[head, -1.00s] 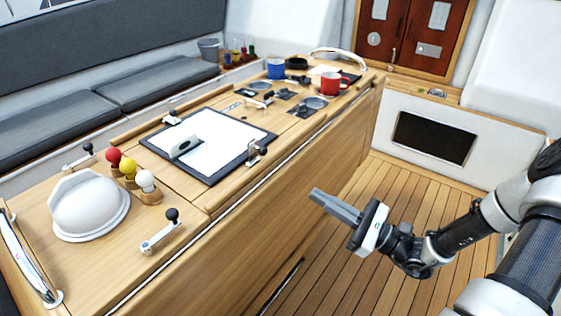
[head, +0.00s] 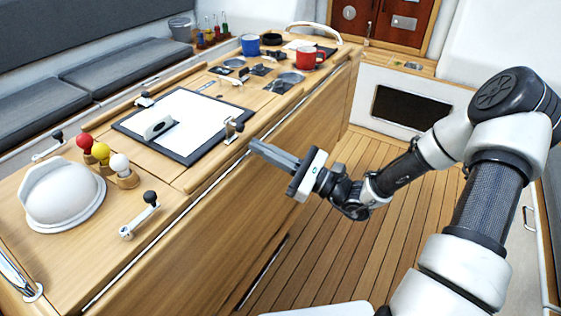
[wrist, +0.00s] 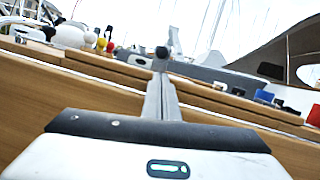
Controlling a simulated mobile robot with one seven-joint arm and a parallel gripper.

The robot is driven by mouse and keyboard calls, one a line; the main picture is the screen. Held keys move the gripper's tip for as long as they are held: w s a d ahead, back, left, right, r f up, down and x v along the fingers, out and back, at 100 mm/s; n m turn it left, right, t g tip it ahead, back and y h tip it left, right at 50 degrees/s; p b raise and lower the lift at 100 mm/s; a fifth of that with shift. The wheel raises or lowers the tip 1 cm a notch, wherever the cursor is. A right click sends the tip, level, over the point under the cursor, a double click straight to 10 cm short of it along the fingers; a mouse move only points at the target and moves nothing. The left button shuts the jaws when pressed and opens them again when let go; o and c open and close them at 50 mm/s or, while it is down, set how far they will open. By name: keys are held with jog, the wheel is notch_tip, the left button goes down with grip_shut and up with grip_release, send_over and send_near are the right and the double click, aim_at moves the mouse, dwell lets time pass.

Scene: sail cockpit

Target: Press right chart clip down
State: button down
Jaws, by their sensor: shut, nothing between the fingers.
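The chart board (head: 203,147) lies on the cockpit table, a white sheet in a dark frame. The right chart clip (head: 231,131) is a small metal lever with a black knob at the board's right edge; its knob appears to stand raised. The left chart clip (head: 145,101) is at the far left edge. My gripper (head: 254,146) is shut and empty, its fingertips just right of the right clip in the picture, near the table's edge. In the wrist view my fingers (wrist: 160,98) point toward a dark knob (wrist: 161,52). I cannot tell whether they touch it.
A grey-white handled block (head: 158,127) rests on the chart. A lever with a black knob (head: 150,197), a white dome (head: 62,192) and coloured knobs stand nearer. Blue (head: 250,45) and red (head: 307,58) mugs stand at the far end. The floor (head: 335,225) beside the table is clear.

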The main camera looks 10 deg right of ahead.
jog(key=shift+w+a+r, duration=0.1)
jog(key=shift+a+r, duration=0.2)
jog(key=shift+r, duration=0.3)
jog(key=shift+w+a+r, duration=0.1)
jog(key=shift+a+r, duration=0.2)
jog(key=shift+r, duration=0.25)
